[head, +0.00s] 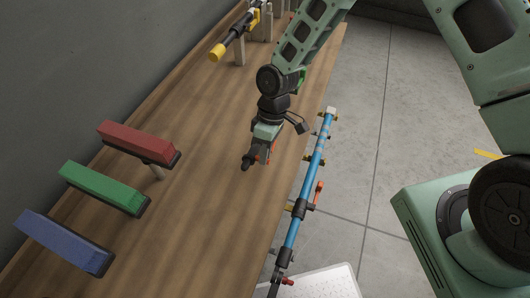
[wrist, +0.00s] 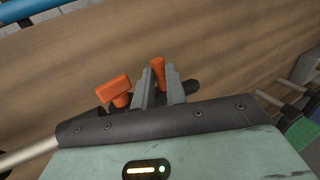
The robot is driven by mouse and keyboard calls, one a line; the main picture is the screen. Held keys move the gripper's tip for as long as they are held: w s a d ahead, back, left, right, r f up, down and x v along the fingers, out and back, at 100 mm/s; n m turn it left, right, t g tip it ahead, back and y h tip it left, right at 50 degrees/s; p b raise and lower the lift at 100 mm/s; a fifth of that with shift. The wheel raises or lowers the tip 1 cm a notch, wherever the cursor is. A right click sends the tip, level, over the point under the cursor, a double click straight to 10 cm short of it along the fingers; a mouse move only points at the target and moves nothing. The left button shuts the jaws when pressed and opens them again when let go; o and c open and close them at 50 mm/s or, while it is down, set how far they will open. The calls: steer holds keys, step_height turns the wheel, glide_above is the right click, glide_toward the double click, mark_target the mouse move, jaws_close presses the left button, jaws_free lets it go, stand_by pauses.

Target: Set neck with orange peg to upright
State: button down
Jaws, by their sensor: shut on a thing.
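My gripper (head: 256,158) is low over the wooden counter, near its right edge. In the wrist view my gripper (wrist: 160,88) has its two grey fingers closed on an orange peg (wrist: 158,68). A dark rounded piece (wrist: 192,86), which looks like part of the neck, shows beside the right finger. A larger orange knob (wrist: 116,90) sits just left of the fingers, apart from them. In the head view the dark neck (head: 247,162) shows at the fingertips with a little orange. My gripper hides most of it, so its tilt is hard to tell.
Red (head: 136,139), green (head: 105,186) and blue (head: 66,240) blocks stand on the left of the wooden counter (head: 190,240). A yellow-tipped bar (head: 235,36) is at the back.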

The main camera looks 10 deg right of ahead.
steer(key=w+g+y+b, duration=0.1)
steer(key=g+b, duration=0.1)
steer(key=w+d+r+g+y+b, duration=0.1)
steer(key=g+y+b, duration=0.1)
steer(key=g+b, duration=0.1)
steer(key=w+d+r+g+y+b, duration=0.1)
steer(key=g+y+b, duration=0.1)
steer(key=shift+w+g+b, duration=0.15)
steer(key=shift+g+b, duration=0.15)
steer(key=shift+b, duration=0.05)
steer(key=shift+w+d+r+g+y+b, duration=0.3)
steer(key=shift+g+y+b, duration=0.25)
steer(key=shift+b, duration=0.4)
steer(key=shift+g, duration=0.25)
